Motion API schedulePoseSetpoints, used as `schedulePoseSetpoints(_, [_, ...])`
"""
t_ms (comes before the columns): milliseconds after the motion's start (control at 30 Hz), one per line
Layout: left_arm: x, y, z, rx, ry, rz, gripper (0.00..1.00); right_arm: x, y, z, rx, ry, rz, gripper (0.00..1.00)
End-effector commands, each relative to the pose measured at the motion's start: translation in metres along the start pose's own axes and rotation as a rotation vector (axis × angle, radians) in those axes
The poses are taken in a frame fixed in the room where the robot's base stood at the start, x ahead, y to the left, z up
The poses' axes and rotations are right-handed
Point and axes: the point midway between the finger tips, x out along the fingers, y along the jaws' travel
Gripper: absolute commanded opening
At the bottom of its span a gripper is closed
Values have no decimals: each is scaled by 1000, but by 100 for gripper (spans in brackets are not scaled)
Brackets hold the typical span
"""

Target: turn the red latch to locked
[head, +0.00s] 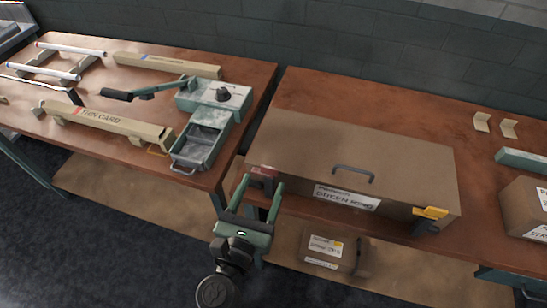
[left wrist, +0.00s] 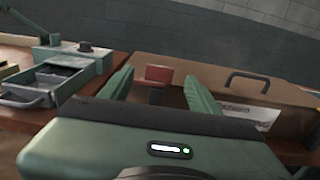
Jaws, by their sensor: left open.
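The red latch (head: 262,169) is at the left end of the front of a large brown case (head: 405,160). In the left wrist view the latch appears between the fingertips of the left gripper (left wrist: 158,76). I cannot tell whether either finger touches it. My right gripper is not in view.
A yellow latch (head: 430,212) is at the case's front right, and a grey handle (head: 353,172) is on the case. A green device with an open drawer (head: 190,163) stands on the left bench. A smaller box (head: 325,249) sits on the shelf below.

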Motion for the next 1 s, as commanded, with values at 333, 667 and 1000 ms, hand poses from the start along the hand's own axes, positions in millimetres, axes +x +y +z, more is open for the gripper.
schedulePoseSetpoints(333, [52,0,2,4,-1,0,62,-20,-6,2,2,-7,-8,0])
schedulePoseSetpoints(667, [59,0,0,5,0,-1,62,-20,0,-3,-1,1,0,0])
schedulePoseSetpoints(1000, [59,0,0,6,0,-1,0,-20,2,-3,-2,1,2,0])
